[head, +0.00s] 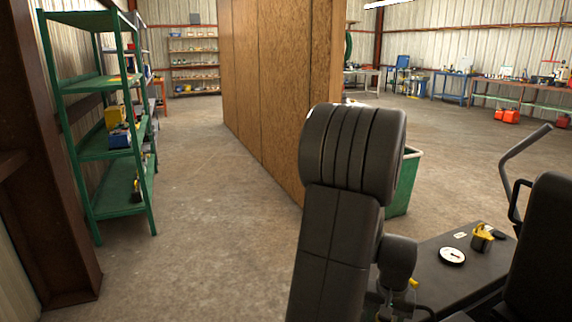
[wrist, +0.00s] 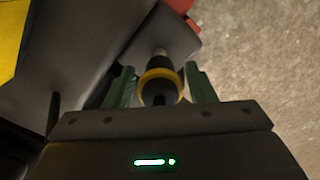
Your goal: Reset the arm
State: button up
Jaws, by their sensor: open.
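My gripper (wrist: 161,86) shows in the wrist view with its two green fingers apart. A black tool-like object with a yellow ring (wrist: 159,84) and a pale tip shows between the fingers. I cannot tell what it is or whether it touches either finger. In the head view my black arm stands folded up in the right foreground, and it hides most of my gripper, low behind it.
A green shelf rack (head: 112,150) stands left, a wooden partition (head: 262,80) in the middle, with a green bin (head: 404,185) behind my arm. A yellow-and-black item (head: 482,238) and a white round dial (head: 452,256) lie on my deck. The left aisle floor is clear.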

jog(key=shift+f+b, duration=0.65)
jog(key=shift+f, duration=0.4)
jog(key=shift+r, duration=0.15)
